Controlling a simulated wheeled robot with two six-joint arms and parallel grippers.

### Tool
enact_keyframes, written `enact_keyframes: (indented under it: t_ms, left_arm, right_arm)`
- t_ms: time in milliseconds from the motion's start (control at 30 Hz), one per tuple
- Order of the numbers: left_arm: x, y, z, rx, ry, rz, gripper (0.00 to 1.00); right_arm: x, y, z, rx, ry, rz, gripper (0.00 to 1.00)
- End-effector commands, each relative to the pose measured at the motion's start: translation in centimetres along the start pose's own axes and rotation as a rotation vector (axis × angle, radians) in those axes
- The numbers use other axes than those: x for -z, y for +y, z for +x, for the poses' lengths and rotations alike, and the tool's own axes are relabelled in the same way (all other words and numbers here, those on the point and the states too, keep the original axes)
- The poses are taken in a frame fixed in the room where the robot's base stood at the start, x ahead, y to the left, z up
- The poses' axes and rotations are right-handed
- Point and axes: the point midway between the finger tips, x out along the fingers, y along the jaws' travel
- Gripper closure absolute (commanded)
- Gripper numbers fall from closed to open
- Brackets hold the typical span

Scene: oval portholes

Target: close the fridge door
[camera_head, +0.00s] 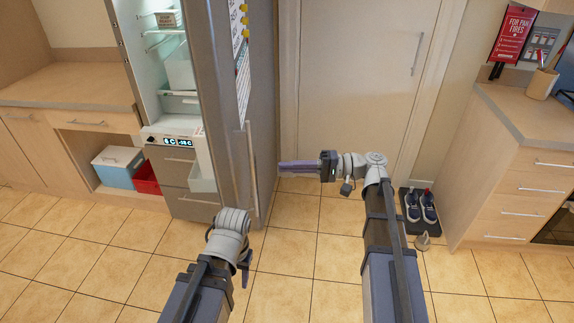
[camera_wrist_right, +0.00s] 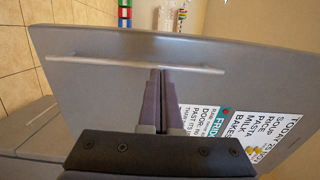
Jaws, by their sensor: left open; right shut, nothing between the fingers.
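The grey fridge (camera_head: 178,178) stands at the left of the head view with its lit inside showing. Its door (camera_head: 212,65) stands open, swung out towards me, with its outer face to the right. A long bar handle (camera_head: 252,172) runs upright on that face; it also shows in the right wrist view (camera_wrist_right: 100,60). My right gripper (camera_head: 283,167) is shut and empty, pointing left at the outer face near the handle. Whether it touches is unclear. My left gripper (camera_head: 246,272) is low in front of the door, open, and partly hidden by its own wrist.
Papers with magnets (camera_head: 242,60) hang on the door. A wooden counter (camera_head: 65,87) and a shelf with blue and red boxes (camera_head: 118,165) lie left. A closed white room door (camera_head: 365,60) stands behind.

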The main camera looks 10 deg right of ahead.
Motion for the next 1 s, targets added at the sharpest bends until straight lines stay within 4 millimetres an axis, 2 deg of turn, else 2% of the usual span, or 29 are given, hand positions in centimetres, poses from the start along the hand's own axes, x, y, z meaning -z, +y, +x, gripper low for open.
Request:
enact_keyframes:
  t_ms: [33, 200, 500, 700, 1000]
  left_arm:
    - [0.0, 0.0, 0.0, 0.000, 0.000, 0.000, 0.50]
    - [0.0, 0.0, 0.0, 0.000, 0.000, 0.000, 0.50]
    - [0.0, 0.0, 0.0, 0.000, 0.000, 0.000, 0.50]
    - [0.0, 0.0, 0.0, 0.000, 0.000, 0.000, 0.50]
    - [0.0, 0.0, 0.0, 0.000, 0.000, 0.000, 0.50]
  right_arm:
    - [-0.1, 0.0, 1.3, 0.000, -0.004, 0.000, 1.00]
    - [-0.1, 0.0, 4.8, -0.001, -0.004, 0.000, 1.00]
    - [0.0, 0.0, 9.4, -0.001, -0.001, 0.000, 1.00]
    - [0.0, 0.0, 10.7, -0.001, 0.000, 0.000, 1.00]
    - [0.0, 0.0, 10.8, -0.001, 0.001, 0.000, 1.00]
